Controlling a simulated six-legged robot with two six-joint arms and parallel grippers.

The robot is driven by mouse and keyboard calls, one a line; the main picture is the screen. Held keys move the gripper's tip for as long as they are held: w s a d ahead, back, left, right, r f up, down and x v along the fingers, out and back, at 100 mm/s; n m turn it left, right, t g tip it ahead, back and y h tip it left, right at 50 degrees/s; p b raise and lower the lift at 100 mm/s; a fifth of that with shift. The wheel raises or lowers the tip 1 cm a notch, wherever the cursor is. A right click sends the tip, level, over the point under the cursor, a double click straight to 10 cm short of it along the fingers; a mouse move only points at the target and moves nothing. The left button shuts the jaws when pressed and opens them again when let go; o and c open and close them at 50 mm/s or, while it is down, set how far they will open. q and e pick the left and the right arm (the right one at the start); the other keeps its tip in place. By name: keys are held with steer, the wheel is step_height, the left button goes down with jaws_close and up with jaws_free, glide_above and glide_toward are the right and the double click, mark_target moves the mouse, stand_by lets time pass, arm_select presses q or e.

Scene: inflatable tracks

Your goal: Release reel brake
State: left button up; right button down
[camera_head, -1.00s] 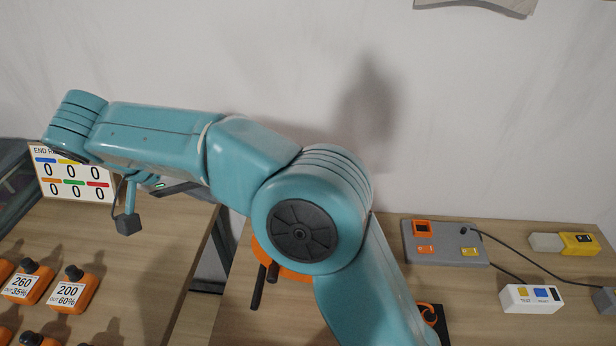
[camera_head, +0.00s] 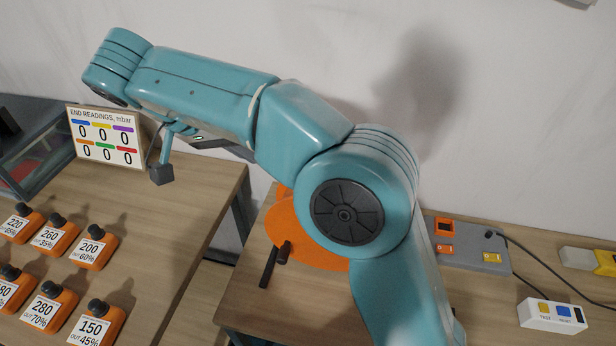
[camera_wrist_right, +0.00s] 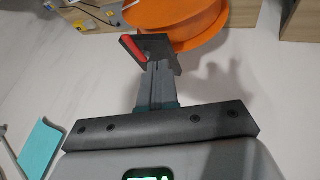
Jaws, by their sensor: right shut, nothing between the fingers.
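The orange reel (camera_head: 300,235) stands behind my teal arm in the head view, mostly hidden by its elbow, with dark rods in front of it. In the right wrist view, the reel (camera_wrist_right: 190,22) is at the top. A dark bracket with a red bar (camera_wrist_right: 133,48) sits just in front of it, at the far end of my right gripper (camera_wrist_right: 157,78). This gripper is shut and empty. I cannot tell whether its tips touch the red bar. My left gripper is not in view.
Several orange-and-white labelled blocks (camera_head: 92,247) stand on the left table beside a readings board (camera_head: 105,138). A grey control box (camera_head: 470,247) and a white button box (camera_head: 552,315) lie on the right table with cables. A gap separates the tables.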

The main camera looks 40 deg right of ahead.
arm_select(q)
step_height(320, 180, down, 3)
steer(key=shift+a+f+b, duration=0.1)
steer(key=shift+b, duration=0.95)
arm_select(e)
steer(key=s+d+f, duration=0.4)
steer(key=d+f, duration=0.3)
steer(key=d, duration=0.1)
steer(key=shift+s, duration=0.1)
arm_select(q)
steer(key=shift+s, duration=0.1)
